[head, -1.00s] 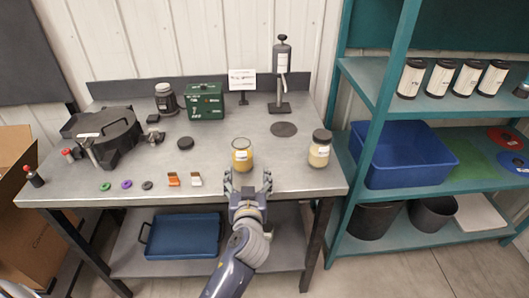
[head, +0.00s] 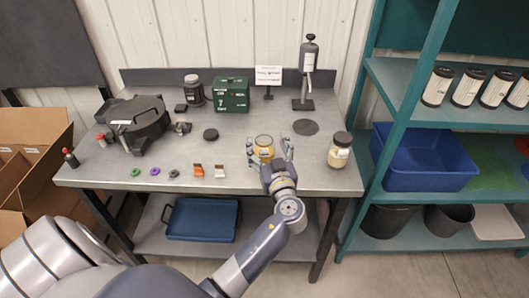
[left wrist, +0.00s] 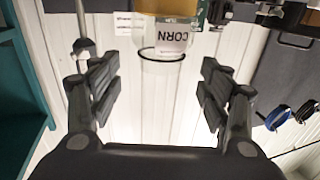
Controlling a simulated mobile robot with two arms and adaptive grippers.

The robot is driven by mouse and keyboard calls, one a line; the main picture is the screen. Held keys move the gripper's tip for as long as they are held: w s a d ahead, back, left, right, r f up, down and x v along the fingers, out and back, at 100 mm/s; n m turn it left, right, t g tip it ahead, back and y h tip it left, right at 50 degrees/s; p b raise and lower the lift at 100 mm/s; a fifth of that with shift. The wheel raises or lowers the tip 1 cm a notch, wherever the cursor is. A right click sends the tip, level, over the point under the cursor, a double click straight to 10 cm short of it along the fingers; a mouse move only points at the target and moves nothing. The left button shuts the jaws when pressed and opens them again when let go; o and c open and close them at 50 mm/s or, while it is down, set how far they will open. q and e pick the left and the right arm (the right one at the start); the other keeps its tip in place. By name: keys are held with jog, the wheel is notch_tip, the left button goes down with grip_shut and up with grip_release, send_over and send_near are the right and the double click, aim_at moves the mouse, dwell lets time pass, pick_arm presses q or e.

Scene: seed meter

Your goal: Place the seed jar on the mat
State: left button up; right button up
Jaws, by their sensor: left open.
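An open glass jar of yellow seed (head: 264,148) stands upright near the front of the grey workbench. In the left wrist view this jar (left wrist: 163,42) shows upside down with a CORN label, beyond and between my fingers. My left gripper (head: 270,155) is open at the jar's near side, its fingers spread to either side; it shows no clear contact. Its fingers (left wrist: 158,85) also frame the left wrist view. A round dark mat (head: 305,127) lies bare behind and right of the jar. My right gripper is out of view.
A lidded jar with pale contents (head: 339,152) stands close to the right. A pump stand (head: 307,75) rises behind the mat. A dark round disc (head: 210,134) and small clips (head: 208,171) lie left. A teal shelf (head: 430,113) stands right of the bench.

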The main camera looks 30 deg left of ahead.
aim_at(264, 137)
pick_arm(q)
jog(key=p+x, duration=0.1)
jog(key=x, duration=0.2)
jog(key=shift+w+a+p, duration=0.2)
jog(key=shift+a+p, duration=0.1)
jog(key=shift+p, duration=0.05)
jog(key=shift+w+a+f, duration=0.2)
jog(key=shift+w+a, duration=0.05)
jog(key=shift+w, duration=0.05)
grip_shut()
